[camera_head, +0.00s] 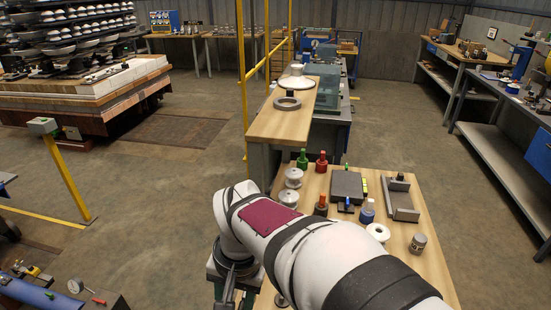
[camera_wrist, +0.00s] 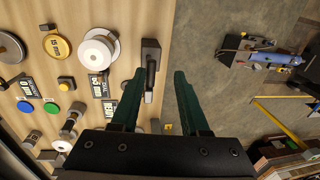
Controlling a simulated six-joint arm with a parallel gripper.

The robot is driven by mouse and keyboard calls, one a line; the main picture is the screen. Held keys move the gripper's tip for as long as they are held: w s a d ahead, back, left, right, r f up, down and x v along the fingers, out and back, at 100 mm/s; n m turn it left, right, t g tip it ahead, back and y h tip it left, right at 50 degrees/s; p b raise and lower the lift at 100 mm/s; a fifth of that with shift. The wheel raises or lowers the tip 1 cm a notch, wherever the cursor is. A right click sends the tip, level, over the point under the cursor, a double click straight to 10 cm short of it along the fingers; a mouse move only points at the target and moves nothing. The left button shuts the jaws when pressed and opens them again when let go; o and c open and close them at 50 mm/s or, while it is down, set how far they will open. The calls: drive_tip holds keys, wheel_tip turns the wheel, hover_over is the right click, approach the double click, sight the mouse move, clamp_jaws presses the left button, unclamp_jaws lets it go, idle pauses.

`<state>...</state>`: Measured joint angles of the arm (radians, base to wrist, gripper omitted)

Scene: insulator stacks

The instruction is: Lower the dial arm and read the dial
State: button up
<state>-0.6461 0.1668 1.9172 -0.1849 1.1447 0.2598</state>
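My gripper (camera_wrist: 161,75) shows in the wrist view with its two green fingers apart and nothing between them. A dark block with a slim raised bar (camera_wrist: 150,70) lies at the wooden bench's edge, by the left fingertip; I cannot tell whether they touch or whether the bar is the dial arm. To its left are a white ribbed disc (camera_wrist: 98,50) and a round yellow piece (camera_wrist: 56,46). No readable dial face shows in the wrist view. In the head view a small round gauge (camera_head: 75,286) stands by a blue cylinder at lower left. There my arm hides the gripper.
In the head view, bottles, white spools and a grey bracket (camera_head: 402,200) crowd the near table.

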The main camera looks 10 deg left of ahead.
drive_tip(key=a+r+h, duration=0.2)
drive_tip(key=a+r, duration=0.2)
drive_tip(key=r, duration=0.5)
drive_tip(key=shift+r+h, duration=0.3)
drive_tip(key=shift+r, duration=0.05)
